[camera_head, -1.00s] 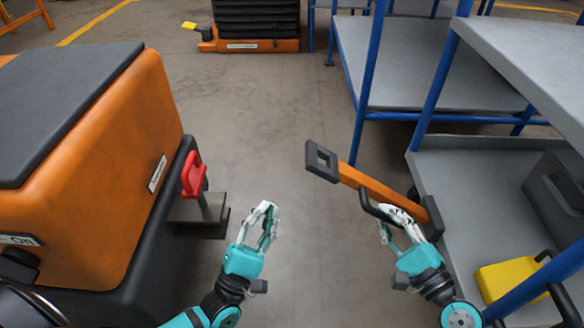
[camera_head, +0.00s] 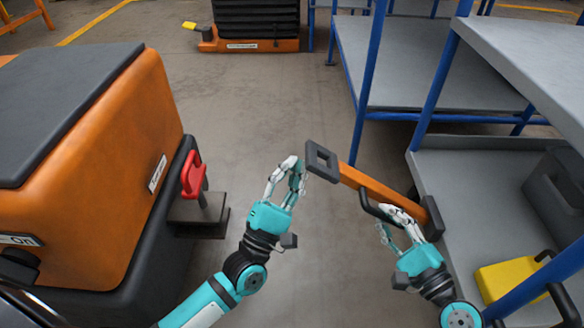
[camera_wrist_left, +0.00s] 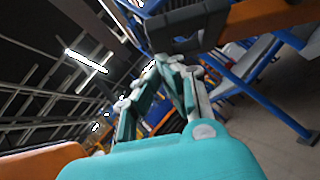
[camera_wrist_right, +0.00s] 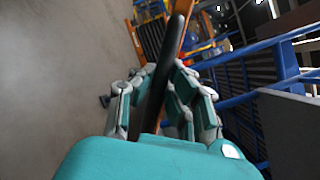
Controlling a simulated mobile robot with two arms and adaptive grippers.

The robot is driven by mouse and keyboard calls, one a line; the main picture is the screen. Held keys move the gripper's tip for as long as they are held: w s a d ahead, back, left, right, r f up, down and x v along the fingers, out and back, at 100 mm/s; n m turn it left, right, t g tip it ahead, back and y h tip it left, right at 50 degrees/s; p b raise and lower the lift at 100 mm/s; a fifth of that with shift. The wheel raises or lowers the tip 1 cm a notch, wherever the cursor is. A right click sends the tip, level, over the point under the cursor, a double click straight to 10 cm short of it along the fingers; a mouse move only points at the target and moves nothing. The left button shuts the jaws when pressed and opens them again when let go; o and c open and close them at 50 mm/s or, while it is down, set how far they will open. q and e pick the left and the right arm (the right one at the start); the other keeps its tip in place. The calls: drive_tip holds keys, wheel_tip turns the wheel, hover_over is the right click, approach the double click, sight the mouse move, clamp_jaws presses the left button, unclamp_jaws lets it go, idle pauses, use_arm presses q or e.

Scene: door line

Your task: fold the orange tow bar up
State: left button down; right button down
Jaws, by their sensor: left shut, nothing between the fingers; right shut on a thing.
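The orange tow bar (camera_head: 371,185) extends from the cart on the right, with a dark square eye (camera_head: 321,160) at its free end and a dark bracket at the cart end. A black handle (camera_head: 371,208) sticks out from the bar. My right gripper (camera_head: 387,215) is shut on this handle; the right wrist view shows the black handle (camera_wrist_right: 174,50) between its fingers. My left gripper (camera_head: 296,165) is shut and empty, just left of the eye. In the left wrist view the dark eye (camera_wrist_left: 190,28) and orange bar (camera_wrist_left: 262,18) are just beyond the fingers.
An orange tugger (camera_head: 150,130) with a red coupling handle (camera_head: 193,174) and grey hitch plate (camera_head: 200,208) stands at left. The blue-framed cart (camera_head: 455,170) at right carries a yellow box (camera_head: 508,276) and dark crate (camera_head: 556,190). Clear floor lies between them.

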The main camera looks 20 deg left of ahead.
drive_tip(key=shift+d+r, duration=0.1)
drive_tip(key=shift+r, duration=0.05)
use_arm(q)
drive_tip(key=shift+w+d+r+m+h, duration=0.1)
drive_tip(key=shift+d+r+m+h, duration=0.15)
drive_tip(key=shift+r, duration=0.3)
drive_tip(key=shift+d+r+m+h, duration=0.15)
drive_tip(key=shift+d+r+m, duration=0.2)
drive_tip(key=shift+r, duration=0.15)
use_arm(e)
drive_tip(key=c, duration=1.3)
unclamp_jaws()
drive_tip(key=shift+f, duration=0.25)
use_arm(q)
drive_tip(key=shift+a, duration=0.1)
use_arm(e)
drive_tip(key=shift+r, duration=0.1)
drive_tip(key=shift+s, duration=0.1)
